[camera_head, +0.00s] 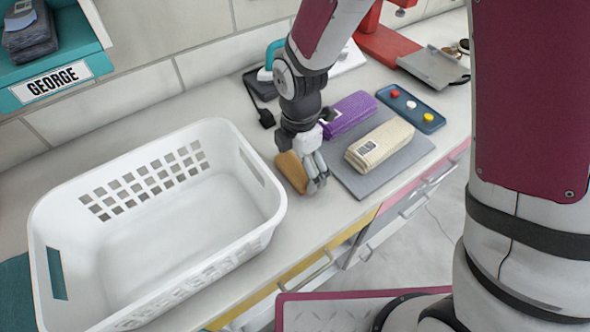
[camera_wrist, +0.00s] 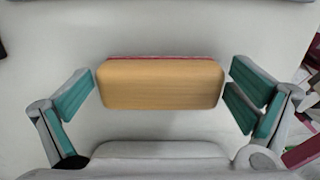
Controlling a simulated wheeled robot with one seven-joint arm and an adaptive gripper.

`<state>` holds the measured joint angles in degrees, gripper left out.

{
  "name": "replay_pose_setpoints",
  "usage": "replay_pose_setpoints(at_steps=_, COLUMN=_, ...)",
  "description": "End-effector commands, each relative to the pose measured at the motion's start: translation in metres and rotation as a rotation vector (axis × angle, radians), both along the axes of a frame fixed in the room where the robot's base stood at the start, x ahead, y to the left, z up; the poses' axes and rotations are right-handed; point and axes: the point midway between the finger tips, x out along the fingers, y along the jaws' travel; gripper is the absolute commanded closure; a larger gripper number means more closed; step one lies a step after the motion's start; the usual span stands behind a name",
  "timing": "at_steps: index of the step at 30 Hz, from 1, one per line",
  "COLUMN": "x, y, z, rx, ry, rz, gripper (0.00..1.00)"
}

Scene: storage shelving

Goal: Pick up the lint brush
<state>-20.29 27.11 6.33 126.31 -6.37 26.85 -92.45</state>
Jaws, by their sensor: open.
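The lint brush (camera_wrist: 160,84) shows in the wrist view as a block with a rounded, wood-coloured back and a thin red strip along its far edge. It lies on the pale counter between the teal-padded fingers of my gripper (camera_wrist: 160,100), with a small gap on the right and a very narrow one on the left. In the head view the lint brush (camera_head: 291,172) lies just right of the white basket. My gripper (camera_head: 312,172) reaches down over it, open, and hides part of it.
A white laundry basket (camera_head: 262,222) stands close on the left. A grey mat (camera_head: 372,184) on the right bears a purple folded cloth (camera_head: 348,113) and a beige one (camera_head: 380,146). A blue tray (camera_head: 411,108) lies behind. The counter's front edge, with drawers below, is near.

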Motion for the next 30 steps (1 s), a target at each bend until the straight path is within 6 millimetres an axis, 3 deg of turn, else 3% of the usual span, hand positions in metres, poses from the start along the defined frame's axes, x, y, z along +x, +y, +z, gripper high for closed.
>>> replay_pose_setpoints(at_steps=3, x=0.0, y=0.0, z=0.0, rx=0.0, ry=0.0, rz=0.0, gripper=0.0)
replay_pose_setpoints(at_steps=8, x=0.0, y=0.0, z=0.0, rx=0.0, ry=0.0, rz=0.0, gripper=0.34)
replay_pose_setpoints(at_steps=9, x=0.0, y=0.0, z=0.0, rx=0.0, ry=0.0, rz=0.0, gripper=0.37)
replay_pose_setpoints(at_steps=20, x=0.0, y=0.0, z=0.003, rx=0.001, ry=-0.001, rz=-0.001, gripper=0.37)
replay_pose_setpoints(at_steps=26, x=0.001, y=0.0, z=0.019, rx=0.001, ry=-0.003, rz=-0.001, gripper=0.37)
replay_pose_setpoints(at_steps=30, x=0.002, y=-0.001, z=0.04, rx=0.001, ry=-0.005, rz=-0.003, gripper=0.37)
